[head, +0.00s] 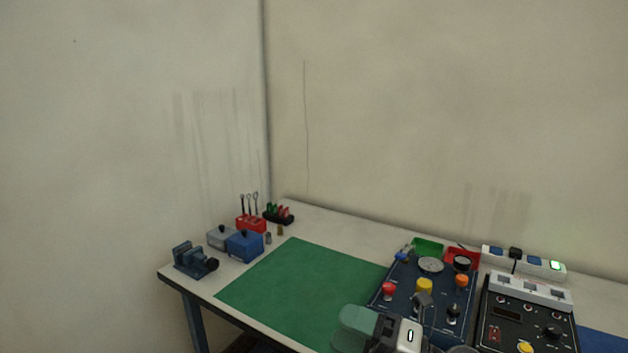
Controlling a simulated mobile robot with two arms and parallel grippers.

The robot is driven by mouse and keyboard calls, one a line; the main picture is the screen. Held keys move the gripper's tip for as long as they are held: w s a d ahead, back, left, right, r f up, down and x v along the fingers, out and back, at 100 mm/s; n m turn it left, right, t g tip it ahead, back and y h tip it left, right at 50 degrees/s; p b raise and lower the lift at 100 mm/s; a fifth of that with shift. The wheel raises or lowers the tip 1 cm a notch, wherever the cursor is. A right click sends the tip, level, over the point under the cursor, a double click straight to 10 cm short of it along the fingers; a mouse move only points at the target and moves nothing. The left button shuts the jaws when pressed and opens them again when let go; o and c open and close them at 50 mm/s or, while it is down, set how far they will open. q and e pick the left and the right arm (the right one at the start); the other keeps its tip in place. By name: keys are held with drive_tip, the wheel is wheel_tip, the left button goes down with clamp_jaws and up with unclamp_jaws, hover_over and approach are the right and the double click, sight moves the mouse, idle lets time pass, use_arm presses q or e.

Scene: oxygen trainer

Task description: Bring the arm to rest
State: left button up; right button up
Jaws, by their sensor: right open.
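My right gripper (355,328) shows at the bottom of the head view, right of centre, with grey-green finger parts and a dark and light grey body. It is open, and I see nothing held in it. It appears in front of the right edge of the green mat (290,285) and the lower left of the dark blue trainer panel (405,283). I cannot tell how high it is above them. The panel carries red, yellow and orange knobs and round dials. My left gripper is not in view.
A second black panel (508,330) stands at the right, with a power strip (525,262) behind it. A blue vise (190,260), a blue box (244,246), a grey box (219,237) and a red tool holder (251,225) stand at the table's left. The mat's visible middle is clear.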

drive_tip(key=s+d+f+m+t+h, duration=0.1)
drive_tip(key=d+f+m+t+h, duration=0.35)
drive_tip(key=m, duration=0.45)
drive_tip(key=s+d+f+m+t+h, duration=0.1)
drive_tip(key=d+f+m+h, duration=0.35)
drive_tip(key=m+h, duration=0.45)
drive_tip(key=s+d+f+m+t+h, duration=0.1)
drive_tip(key=d+f+m+t+h, duration=0.35)
drive_tip(key=m, duration=0.55)
drive_tip(key=s+d+f+m+g, duration=0.1)
drive_tip(key=s+f+g, duration=0.35)
drive_tip(key=s, duration=0.25)
drive_tip(key=s+f+m+g+h, duration=0.1)
drive_tip(key=s+f+m+g, duration=0.15)
drive_tip(key=s+g, duration=0.35)
drive_tip(key=s+d+f+m+g, duration=0.1)
drive_tip(key=s+f+g, duration=0.2)
drive_tip(key=s+f, duration=0.3)
wheel_tip(320, 180, down, 23)
drive_tip(key=s+g, duration=0.1)
drive_tip(key=s+d+f+g, duration=0.1)
drive_tip(key=s+d+f, duration=0.1)
drive_tip(key=s+f, duration=1.4)
drive_tip(key=shift+s+d+f+n, duration=0.4)
drive_tip(key=shift+f+n, duration=0.05)
drive_tip(key=shift+f, duration=0.35)
